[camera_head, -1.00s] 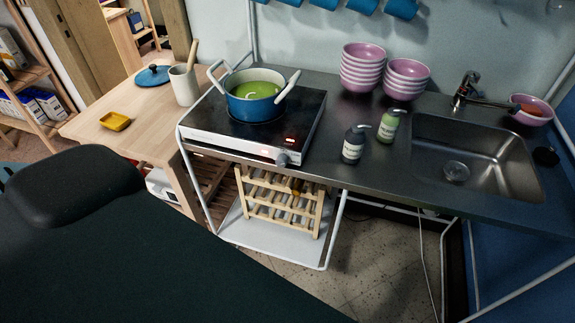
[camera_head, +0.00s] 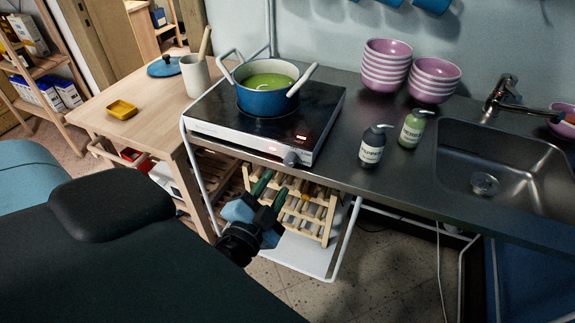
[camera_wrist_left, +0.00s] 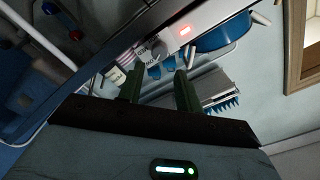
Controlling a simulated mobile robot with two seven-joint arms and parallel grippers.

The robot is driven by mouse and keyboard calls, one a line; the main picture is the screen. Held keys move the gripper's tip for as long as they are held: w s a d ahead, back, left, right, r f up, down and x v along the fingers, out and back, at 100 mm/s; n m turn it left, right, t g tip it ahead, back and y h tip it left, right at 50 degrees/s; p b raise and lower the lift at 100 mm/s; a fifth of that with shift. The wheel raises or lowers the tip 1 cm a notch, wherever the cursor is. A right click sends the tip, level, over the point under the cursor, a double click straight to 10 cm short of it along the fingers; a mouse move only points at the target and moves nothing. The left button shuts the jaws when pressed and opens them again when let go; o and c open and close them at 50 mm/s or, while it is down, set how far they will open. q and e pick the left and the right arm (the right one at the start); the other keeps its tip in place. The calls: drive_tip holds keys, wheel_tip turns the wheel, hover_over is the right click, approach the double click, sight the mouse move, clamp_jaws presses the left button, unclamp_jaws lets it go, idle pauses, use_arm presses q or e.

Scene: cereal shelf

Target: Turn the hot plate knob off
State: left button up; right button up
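The hot plate (camera_head: 225,137) has a black top and a white front with lit red marks. Its knob (camera_head: 290,158) is a small grey cylinder near the right end of the front. In the left wrist view the knob (camera_wrist_left: 157,51) shows beyond the fingertips, near a lit red display. My left gripper (camera_head: 270,182) is below and slightly left of the knob, apart from it. In the left wrist view the left gripper (camera_wrist_left: 159,75) has its two dark green fingers spread with nothing between them. My right gripper is not in view.
A blue pot (camera_head: 266,103) with green contents stands on the hot plate. Two soap bottles (camera_head: 372,148) (camera_head: 412,130) stand right of it on the steel counter (camera_head: 400,178). A wooden bottle rack (camera_head: 318,232) is below, close behind my left gripper.

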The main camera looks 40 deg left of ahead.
sight(288, 164)
use_arm(q)
drive_tip(key=p+x, duration=0.1)
drive_tip(key=x, duration=0.5)
drive_tip(key=shift+w+r, duration=0.1)
drive_tip(key=shift+w, duration=0.25)
drive_tip(key=shift+w+a, duration=0.1)
drive_tip(key=shift+w, duration=0.3)
drive_tip(key=c, duration=0.7)
